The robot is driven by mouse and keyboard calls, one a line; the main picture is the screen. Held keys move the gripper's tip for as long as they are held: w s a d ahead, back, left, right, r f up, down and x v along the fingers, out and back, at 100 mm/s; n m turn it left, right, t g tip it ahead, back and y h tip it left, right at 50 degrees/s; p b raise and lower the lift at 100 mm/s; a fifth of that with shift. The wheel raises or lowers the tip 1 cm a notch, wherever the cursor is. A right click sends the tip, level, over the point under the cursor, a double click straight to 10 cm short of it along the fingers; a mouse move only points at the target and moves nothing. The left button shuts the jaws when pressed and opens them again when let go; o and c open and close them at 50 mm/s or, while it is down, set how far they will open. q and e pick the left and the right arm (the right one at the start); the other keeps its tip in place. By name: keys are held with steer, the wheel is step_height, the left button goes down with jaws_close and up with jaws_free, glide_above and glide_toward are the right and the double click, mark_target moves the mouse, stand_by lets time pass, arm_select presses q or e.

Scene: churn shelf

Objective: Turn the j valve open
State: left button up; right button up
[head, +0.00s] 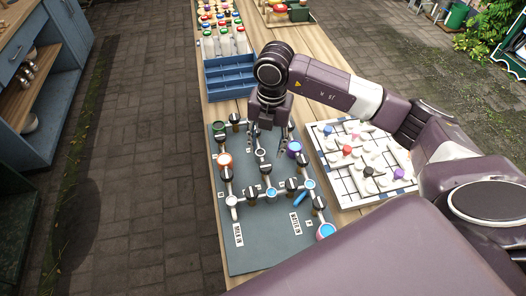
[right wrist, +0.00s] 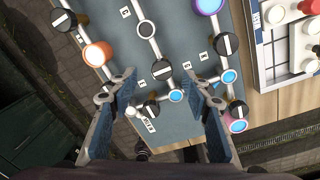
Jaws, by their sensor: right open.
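A grey-green board (head: 236,262) on the wooden table carries white pipes, coloured cups and several black valve knobs with pale stripes. The letter tags beside the valves are too small to tell which is j. In the right wrist view, one knob (right wrist: 161,69) shows between my open fingers, and another (right wrist: 152,107) sits lower, beside the left finger. Other knobs (right wrist: 227,45) and (right wrist: 64,20) lie farther out. My right gripper (head: 267,135) hangs over the far part of the board, pointing down, open and empty; its fingers (right wrist: 162,82) frame the wrist view. My left gripper is out of view.
A white game board (head: 345,200) with red, black and white pieces stands right of the valve board. A blue crate (head: 228,78) and capped bottles (head: 225,42) are behind it. A blue cabinet (head: 45,80) stands at the left, beyond open paving.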

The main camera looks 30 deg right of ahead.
mark_target(265, 165)
steer(key=f, duration=0.1)
steer(key=f+p, duration=0.1)
steer(key=f, duration=0.1)
steer(key=s+f+p, duration=0.1)
steer(key=f, duration=0.1)
steer(key=shift+s+a+f, duration=0.1)
steer(key=shift+a+f, duration=0.1)
steer(key=shift+a, duration=0.05)
steer(key=shift+f, duration=0.65)
steer(key=shift+c, duration=0.2)
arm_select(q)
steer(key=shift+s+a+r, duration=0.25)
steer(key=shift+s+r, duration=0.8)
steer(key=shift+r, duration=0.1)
arm_select(e)
steer(key=c, duration=1.1)
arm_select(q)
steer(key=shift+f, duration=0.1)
